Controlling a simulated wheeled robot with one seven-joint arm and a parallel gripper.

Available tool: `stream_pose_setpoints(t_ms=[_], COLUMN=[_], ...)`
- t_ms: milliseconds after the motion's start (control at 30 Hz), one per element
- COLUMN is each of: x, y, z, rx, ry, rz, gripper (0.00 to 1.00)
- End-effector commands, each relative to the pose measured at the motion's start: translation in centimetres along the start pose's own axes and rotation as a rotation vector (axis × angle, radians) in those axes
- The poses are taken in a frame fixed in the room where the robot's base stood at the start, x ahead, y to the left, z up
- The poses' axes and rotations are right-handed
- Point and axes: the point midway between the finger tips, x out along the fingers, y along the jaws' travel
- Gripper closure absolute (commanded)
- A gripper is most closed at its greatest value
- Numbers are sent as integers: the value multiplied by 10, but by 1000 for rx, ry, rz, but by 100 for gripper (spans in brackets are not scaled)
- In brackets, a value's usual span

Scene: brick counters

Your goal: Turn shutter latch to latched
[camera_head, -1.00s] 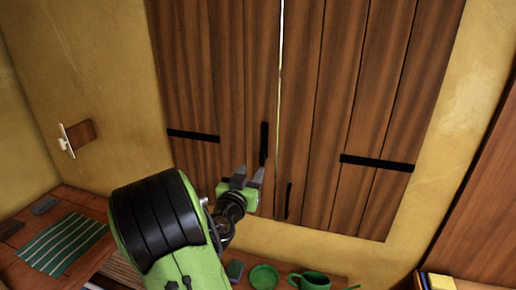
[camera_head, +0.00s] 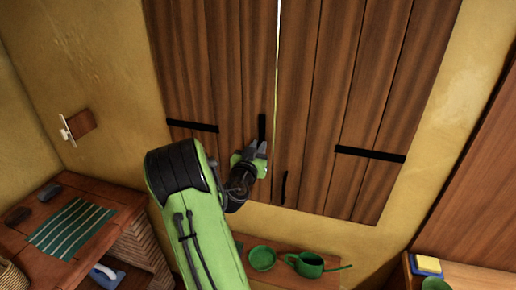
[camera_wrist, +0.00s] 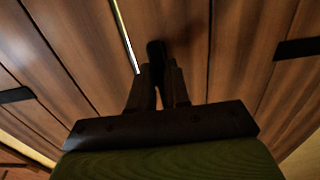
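The brown plank shutters (camera_head: 345,70) are mounted on the yellow wall, with a thin bright gap between their two leaves. The upright black bar (camera_head: 262,126), which I take to be the latch, is on the left leaf beside the gap. My gripper (camera_head: 256,149) is at its lower end and hides part of it. In the wrist view my fingers (camera_wrist: 158,75) are a little apart, with a dark rounded piece (camera_wrist: 156,48) at their tips. It looks like the bar's end, but I cannot tell whether they touch it. A shorter black piece (camera_head: 284,187) is lower on the right leaf.
Black hinge straps (camera_head: 370,154) cross both leaves. Below is a ledge with a green bowl (camera_head: 262,258) and a green pot (camera_head: 309,265). A counter with a striped cloth (camera_head: 70,228) stands at the left, and a yellow and blue block (camera_head: 426,264) lies at the right.

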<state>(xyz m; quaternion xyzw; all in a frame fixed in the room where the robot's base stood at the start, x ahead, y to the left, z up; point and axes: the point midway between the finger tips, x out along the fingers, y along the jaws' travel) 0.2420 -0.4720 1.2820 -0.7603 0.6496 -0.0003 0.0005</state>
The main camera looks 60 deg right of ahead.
Motion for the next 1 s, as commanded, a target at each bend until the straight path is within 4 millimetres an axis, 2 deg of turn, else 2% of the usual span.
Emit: stream_pose_setpoints(t_ms=[567, 1000], x=[0, 0], y=[1, 6], z=[2, 8], rx=[54, 394], ry=[4, 13], rz=[0, -4], gripper=[100, 100])
